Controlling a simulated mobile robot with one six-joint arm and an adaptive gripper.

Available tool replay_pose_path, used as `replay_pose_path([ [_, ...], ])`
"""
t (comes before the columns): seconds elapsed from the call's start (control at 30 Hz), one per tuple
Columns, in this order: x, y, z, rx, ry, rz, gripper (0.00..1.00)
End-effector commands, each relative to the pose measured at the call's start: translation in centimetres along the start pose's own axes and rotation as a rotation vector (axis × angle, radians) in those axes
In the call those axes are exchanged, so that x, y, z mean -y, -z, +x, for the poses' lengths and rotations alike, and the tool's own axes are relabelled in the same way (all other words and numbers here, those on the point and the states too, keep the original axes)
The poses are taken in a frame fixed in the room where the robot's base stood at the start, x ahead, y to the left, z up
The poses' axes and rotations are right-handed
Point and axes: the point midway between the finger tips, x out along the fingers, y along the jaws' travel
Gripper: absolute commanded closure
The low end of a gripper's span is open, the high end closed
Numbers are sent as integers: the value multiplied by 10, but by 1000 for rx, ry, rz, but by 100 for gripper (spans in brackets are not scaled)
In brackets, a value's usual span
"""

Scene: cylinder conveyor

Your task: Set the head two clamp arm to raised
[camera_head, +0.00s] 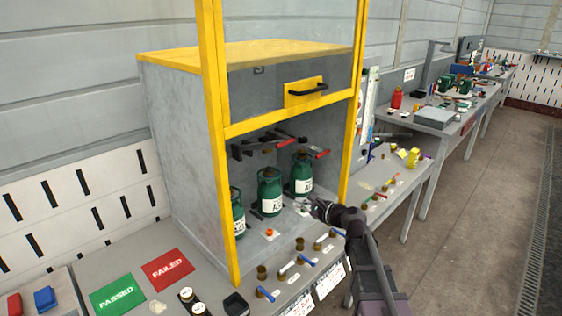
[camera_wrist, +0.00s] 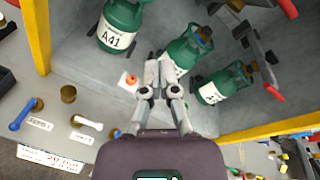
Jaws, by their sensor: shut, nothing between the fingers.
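Two dark clamp arms show at the back of the yellow-framed cabinet, a nearer one (camera_head: 245,151) and a farther one (camera_head: 284,134), both with red-tipped handles. I cannot tell which is head two. They lie roughly level above the green cylinders. In the wrist view a clamp arm (camera_wrist: 245,35) with a red tip runs beside the right cylinder (camera_wrist: 222,86). My gripper (camera_head: 316,208) is at the cabinet's front opening, low by the right cylinder (camera_head: 302,174). In the wrist view its fingers (camera_wrist: 158,66) are together and empty, apart from the clamp arms, partly covering the middle cylinder (camera_wrist: 184,52).
A left cylinder labelled A41 (camera_wrist: 121,25) stands beside the other two. A yellow post (camera_head: 218,140) and a raised front panel with a handle (camera_head: 306,91) frame the opening. Blue- and white-handled valves (camera_head: 290,265) line the front ledge. Green PASSED (camera_head: 117,294) and red FAILED (camera_head: 167,270) mats lie left.

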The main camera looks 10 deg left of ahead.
Motion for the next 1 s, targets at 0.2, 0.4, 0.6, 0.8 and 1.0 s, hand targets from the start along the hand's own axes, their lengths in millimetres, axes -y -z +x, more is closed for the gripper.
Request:
replay_pose_path([
  [0.2, 41, 0, 25, 154, 187, 410, 100],
  [0.4, 65, 1, 33, 259, 279, 678, 100],
  [0.6, 74, 2, 35, 299, 309, 778, 100],
  [0.8, 75, 2, 34, 301, 311, 784, 100],
  [1.0, 75, 2, 35, 300, 311, 781, 100],
])
